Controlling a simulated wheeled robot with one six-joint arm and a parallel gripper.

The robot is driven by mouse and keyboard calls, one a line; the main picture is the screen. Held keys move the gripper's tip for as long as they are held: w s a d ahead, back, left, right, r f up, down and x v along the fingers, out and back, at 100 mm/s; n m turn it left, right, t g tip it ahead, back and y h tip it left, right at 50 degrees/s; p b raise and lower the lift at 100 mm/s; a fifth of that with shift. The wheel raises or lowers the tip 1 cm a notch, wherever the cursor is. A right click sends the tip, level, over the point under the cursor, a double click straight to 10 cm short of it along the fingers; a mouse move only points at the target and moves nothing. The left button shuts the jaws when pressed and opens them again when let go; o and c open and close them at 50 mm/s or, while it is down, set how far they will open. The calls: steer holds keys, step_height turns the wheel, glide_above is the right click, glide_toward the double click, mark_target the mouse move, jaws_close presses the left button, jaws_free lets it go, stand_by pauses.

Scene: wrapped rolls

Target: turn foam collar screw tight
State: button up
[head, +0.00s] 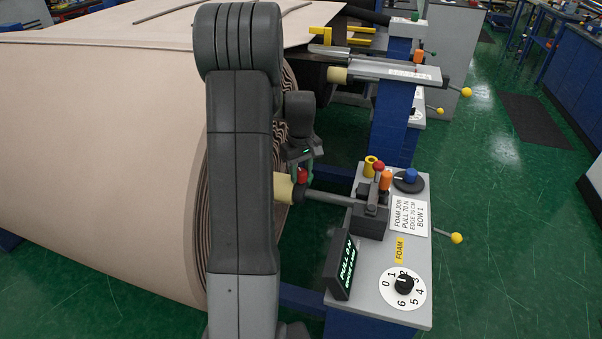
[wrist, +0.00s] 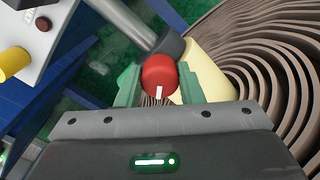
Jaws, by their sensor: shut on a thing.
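The foam collar screw has a red knob (wrist: 159,75) with a white mark, seen between green fingers in the wrist view. It also shows as a small red spot (head: 302,175) in the head view. My gripper (wrist: 158,80) is shut on the red knob. The knob sits beside a dark collar (wrist: 170,48) on a grey shaft (wrist: 125,24). A cream core (wrist: 205,70) lies at the collar and runs toward the rolled foam (head: 110,150). My arm hides part of the roll's end in the head view.
A grey bench (head: 385,265) right of the roll carries a dial (head: 404,285), a display reading PULL 0 N (head: 346,268), a FOAM JOB label (head: 409,216) and coloured knobs. A yellow-ended lever (head: 456,238) sticks out right. Green floor (head: 495,290) is clear at right.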

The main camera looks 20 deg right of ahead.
mark_target(301, 171)
steer(key=m, duration=0.5)
steer(key=shift+m+b, duration=0.3)
stand_by(0.4)
steer(key=o, duration=1)
steer(key=shift+r, duration=0.15)
step_height(301, 171, up, 14)
steer(key=shift+f+b, duration=0.2)
steer(key=shift+b, duration=0.15)
